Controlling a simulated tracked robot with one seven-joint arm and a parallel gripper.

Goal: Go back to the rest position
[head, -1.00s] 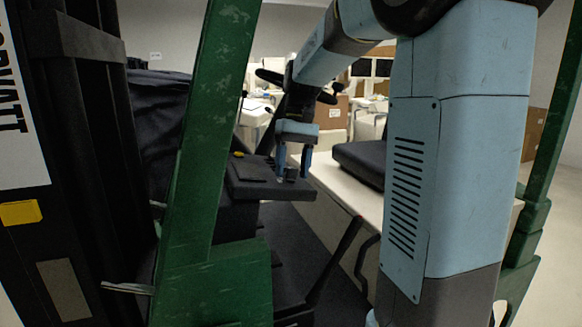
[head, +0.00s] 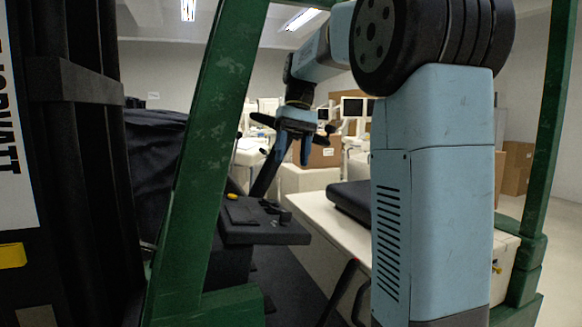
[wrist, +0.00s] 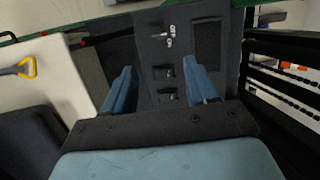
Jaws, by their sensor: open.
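My gripper (head: 296,148) is in the upper middle of the head view, with its blue fingers apart and pointing down. It is raised clear above a dark console (head: 262,232) with small raised parts on top. In the wrist view my gripper (wrist: 160,85) shows two blue fingers, spread, with nothing held between them. Below and beyond the fingers lies the dark console panel (wrist: 182,45), with a silvery key-like item (wrist: 167,36) and two small dark fittings on it.
Green posts (head: 215,120) frame the head view on both sides. A pale bench (head: 330,225) carries a dark cushion (head: 350,197) right of the console. Boxes (head: 518,165) and equipment stand at the back. A yellow handle (wrist: 27,68) shows at left in the wrist view.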

